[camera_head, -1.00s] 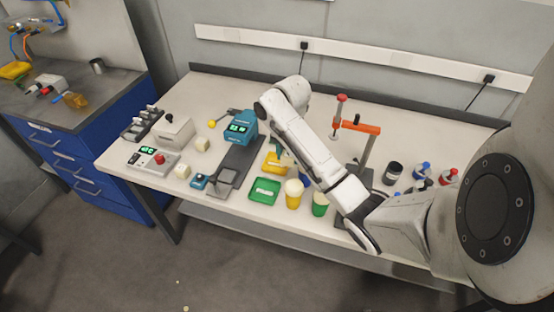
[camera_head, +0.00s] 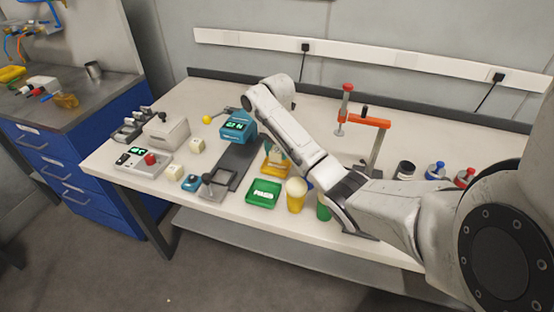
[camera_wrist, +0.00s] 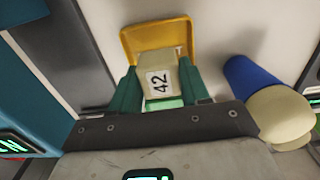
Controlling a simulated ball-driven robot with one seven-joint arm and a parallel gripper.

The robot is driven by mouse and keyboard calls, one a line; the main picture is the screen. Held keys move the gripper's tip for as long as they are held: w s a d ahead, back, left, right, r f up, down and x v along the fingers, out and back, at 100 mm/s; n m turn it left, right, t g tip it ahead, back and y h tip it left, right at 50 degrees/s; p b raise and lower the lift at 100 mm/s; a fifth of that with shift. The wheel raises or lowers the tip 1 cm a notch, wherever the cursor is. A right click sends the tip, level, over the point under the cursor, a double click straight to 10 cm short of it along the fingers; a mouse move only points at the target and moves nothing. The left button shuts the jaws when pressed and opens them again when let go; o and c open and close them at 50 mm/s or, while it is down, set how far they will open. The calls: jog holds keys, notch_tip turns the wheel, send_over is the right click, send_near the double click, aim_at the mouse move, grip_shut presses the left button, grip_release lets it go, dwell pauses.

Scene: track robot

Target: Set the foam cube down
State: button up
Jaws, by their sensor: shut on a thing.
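The foam cube (camera_wrist: 159,83) is cream with a "42" label. My gripper (camera_wrist: 158,72) has green fingers on both sides of it and is shut on it. In the wrist view the cube overlaps the yellow tray (camera_wrist: 128,42); I cannot tell whether it touches the tray floor. In the head view the yellow tray (camera_head: 268,170) stands on the bench beside the dark track, and the cube (camera_head: 277,156) shows there, partly hidden by my arm.
The green tray (camera_head: 263,193) lies nearer the bench's front edge. A blue cup (camera_wrist: 248,75) with a cream round top is close on the right. The teal display unit (camera_head: 238,126) is on the left. An orange clamp (camera_head: 366,122) stands farther right.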

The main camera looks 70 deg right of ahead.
aim_at(277, 157)
jog(key=shift+f, duration=1.5)
jog(key=shift+f, duration=0.15)
jog(key=o, duration=0.7)
notch_tip(277, 157, up, 11)
jog(key=p, duration=0.3)
jog(key=shift+p, duration=0.4)
jog(key=shift+r+p, duration=0.55)
jog(key=shift+r, duration=0.15)
jog(key=shift+a, duration=0.1)
